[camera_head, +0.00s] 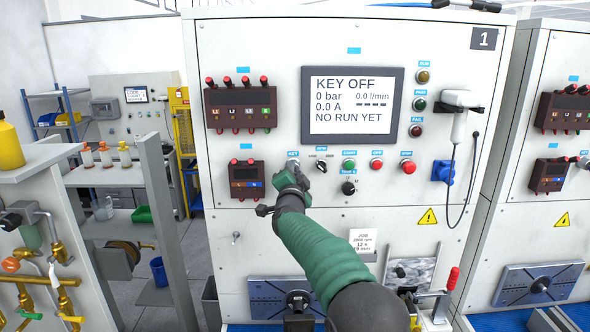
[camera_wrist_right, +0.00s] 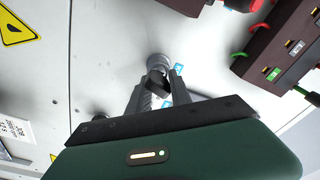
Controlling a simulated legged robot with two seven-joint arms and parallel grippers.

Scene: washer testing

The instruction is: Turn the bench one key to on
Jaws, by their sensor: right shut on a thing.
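The bench one panel (camera_head: 330,215) stands ahead, marked with a 1. Its screen (camera_head: 351,104) reads "KEY OFF" and "NO RUN YET". The key switch (camera_head: 293,163) sits under a small blue KEY label, left of the other controls. My right gripper (camera_head: 291,176) reaches up to it and covers much of it. In the right wrist view, my right gripper (camera_wrist_right: 156,93) is shut on the dark key (camera_wrist_right: 158,86), in front of a round metal collar (camera_wrist_right: 158,61). The key's exact angle is hard to tell. My left gripper is not in view.
A selector knob (camera_head: 321,166), green button (camera_head: 349,165) and red buttons (camera_head: 376,164) lie close to the right of the key. A handset (camera_head: 460,112) with a hanging cord is at the right.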

